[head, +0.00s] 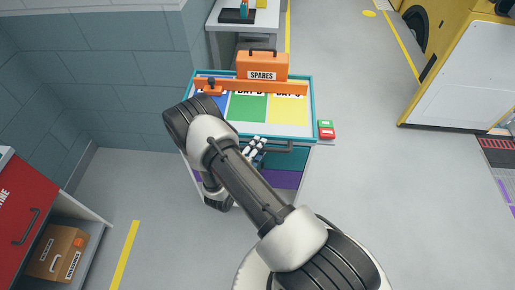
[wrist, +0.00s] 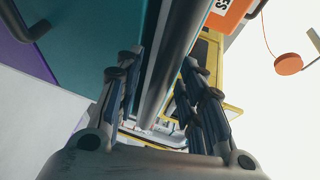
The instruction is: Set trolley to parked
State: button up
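The trolley (head: 311,100) has a teal-rimmed top with blue, green and yellow panels, and teal and purple fronts below. A dark handle bar (head: 298,148) runs along its near side. A small red and green block (head: 326,130) sits at its right near corner; I cannot tell its setting. My gripper (head: 255,148) is at the near side by the handle, partly hidden by my arm. In the wrist view, my gripper (wrist: 160,68) has its fingers apart, with a grey bar (wrist: 172,58) running between them. Gaps show beside the bar; I see no grip on it.
A grey wall (head: 90,75) is close on the left. A red cabinet (head: 22,205) with a cardboard box is at lower left. A yellow vehicle (head: 455,70) stands right; floor between is clear.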

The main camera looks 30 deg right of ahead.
grip_shut()
dwell(0.6)
